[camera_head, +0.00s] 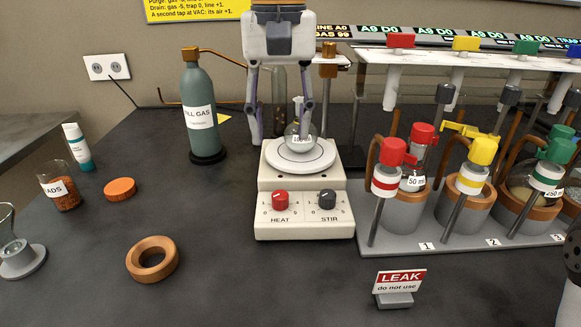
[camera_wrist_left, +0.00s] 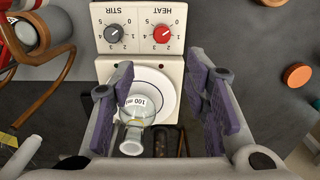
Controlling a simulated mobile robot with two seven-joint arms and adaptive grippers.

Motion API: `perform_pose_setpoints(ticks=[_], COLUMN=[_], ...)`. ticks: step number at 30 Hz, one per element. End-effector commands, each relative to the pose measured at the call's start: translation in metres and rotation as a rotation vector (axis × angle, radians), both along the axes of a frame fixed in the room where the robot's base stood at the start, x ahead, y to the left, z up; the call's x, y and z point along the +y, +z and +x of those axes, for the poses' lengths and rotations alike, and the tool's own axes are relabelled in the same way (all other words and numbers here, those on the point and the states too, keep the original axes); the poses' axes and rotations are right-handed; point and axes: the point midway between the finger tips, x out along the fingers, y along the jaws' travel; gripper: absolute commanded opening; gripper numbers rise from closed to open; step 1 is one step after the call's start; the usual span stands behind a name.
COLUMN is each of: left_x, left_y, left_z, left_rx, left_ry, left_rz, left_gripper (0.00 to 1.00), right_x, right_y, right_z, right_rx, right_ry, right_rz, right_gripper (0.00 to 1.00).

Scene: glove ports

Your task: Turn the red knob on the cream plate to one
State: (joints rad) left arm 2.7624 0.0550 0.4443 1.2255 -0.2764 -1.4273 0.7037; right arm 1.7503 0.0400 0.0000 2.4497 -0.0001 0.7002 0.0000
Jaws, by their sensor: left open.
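The cream plate (camera_head: 304,226) is a hot plate with a round white top (camera_head: 275,158). The red knob (camera_head: 280,199), labelled HEAT, is on the left of its front panel. It also shows in the wrist view (camera_wrist_left: 163,34), with a pale mark whose setting is too small to read surely. My left gripper (camera_head: 281,134) is open, fingers pointing down above the rear of the plate, behind and above the knob and apart from it. A 100 ml glass flask (camera_head: 301,134) stands on the plate top; it appears between the fingers in the wrist view (camera_wrist_left: 139,103).
A grey STIR knob (camera_head: 327,199) sits right of the red knob. A grey rack (camera_head: 405,243) with several capped vessels stands close at right. A green bottle (camera_head: 199,108) stands back left. The bench directly before the plate is clear.

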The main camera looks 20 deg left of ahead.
Motion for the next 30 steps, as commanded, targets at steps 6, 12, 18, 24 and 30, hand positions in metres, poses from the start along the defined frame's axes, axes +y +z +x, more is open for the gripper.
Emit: perform_pose_setpoints(ticks=[6,12,18,24,30], left_x=[0.000,0.000,0.000,0.000,0.000], left_y=[-0.052,-0.095,-0.112,-0.112,-0.112], left_z=[-0.002,-0.001,-0.001,-0.001,-0.001], left_rx=[0.003,0.001,-0.002,-0.002,-0.002], left_ry=[-0.002,-0.002,-0.001,-0.001,-0.001], left_rz=[-0.001,-0.001,0.000,0.000,0.000], left_gripper=[0.42,0.42,0.42,0.42,0.02], right_x=[0.000,0.000,0.000,0.000,0.000], right_y=[0.003,0.003,0.003,0.003,0.003], right_z=[0.002,0.003,0.003,0.003,0.003], right_rx=[-0.010,-0.012,-0.012,-0.012,-0.012], right_ry=[0.000,0.000,0.000,0.000,0.000], right_rz=[0.000,0.000,0.000,0.000,0.000], right_gripper=[0.40,0.40,0.40,0.40,0.40])
